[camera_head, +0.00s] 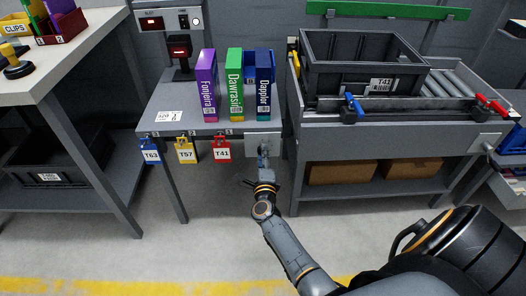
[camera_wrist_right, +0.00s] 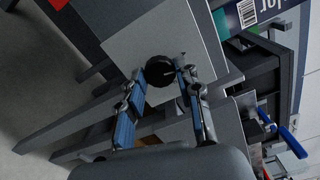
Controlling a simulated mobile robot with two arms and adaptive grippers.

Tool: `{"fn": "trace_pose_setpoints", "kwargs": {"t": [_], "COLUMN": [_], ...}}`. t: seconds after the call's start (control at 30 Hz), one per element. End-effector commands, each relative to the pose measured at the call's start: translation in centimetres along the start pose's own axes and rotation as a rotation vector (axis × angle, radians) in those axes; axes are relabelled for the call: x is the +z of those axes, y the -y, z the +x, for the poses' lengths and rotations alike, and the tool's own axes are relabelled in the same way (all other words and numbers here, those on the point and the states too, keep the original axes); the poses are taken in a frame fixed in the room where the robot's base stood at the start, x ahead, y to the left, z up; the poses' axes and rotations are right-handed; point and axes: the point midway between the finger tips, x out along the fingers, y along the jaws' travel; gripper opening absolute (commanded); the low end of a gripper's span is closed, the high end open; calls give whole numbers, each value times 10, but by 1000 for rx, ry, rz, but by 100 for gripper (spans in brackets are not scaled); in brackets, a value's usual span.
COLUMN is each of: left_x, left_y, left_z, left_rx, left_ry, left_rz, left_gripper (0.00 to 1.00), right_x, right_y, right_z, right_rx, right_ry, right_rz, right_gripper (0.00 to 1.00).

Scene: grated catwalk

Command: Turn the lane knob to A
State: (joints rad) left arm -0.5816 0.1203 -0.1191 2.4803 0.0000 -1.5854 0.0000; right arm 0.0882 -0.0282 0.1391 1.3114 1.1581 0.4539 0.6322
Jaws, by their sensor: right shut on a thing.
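The lane knob (camera_wrist_right: 157,82) is a black round dial with a pale mark on a grey plate (camera_wrist_right: 165,40). In the wrist view it sits between the blue-padded fingers of my right gripper (camera_wrist_right: 161,76), which is shut on it. In the head view the plate (camera_head: 263,138) is on the front edge of the small table, and my right gripper (camera_head: 263,158) reaches up to it and hides the knob. The lane letters and the knob's setting are not readable. My left gripper is not in view.
Purple, green and navy boxes (camera_head: 235,85) stand on the small table (camera_head: 172,98). Blue, yellow and red tags (camera_head: 186,151) hang along its edge. To the right, a dark crate (camera_head: 350,72) sits on a roller conveyor (camera_head: 458,88) with blue and red clamps (camera_head: 355,106).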

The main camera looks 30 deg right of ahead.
Motion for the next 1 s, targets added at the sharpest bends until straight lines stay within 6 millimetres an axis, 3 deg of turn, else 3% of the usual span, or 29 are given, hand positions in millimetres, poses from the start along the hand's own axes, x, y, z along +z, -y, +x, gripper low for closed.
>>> {"fn": "trace_pose_setpoints", "kwargs": {"t": [0.4,0.97,1.0], "left_x": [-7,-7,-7], "left_y": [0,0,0], "left_z": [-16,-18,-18], "left_rx": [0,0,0], "left_ry": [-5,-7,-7], "left_rz": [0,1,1], "left_gripper": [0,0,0], "right_x": [1,0,0], "right_y": [1,0,0], "right_z": [0,0,0], "right_rx": [0,0,0], "right_ry": [0,0,0], "right_rz": [-206,-240,-240], "right_gripper": [3,3,36]}}
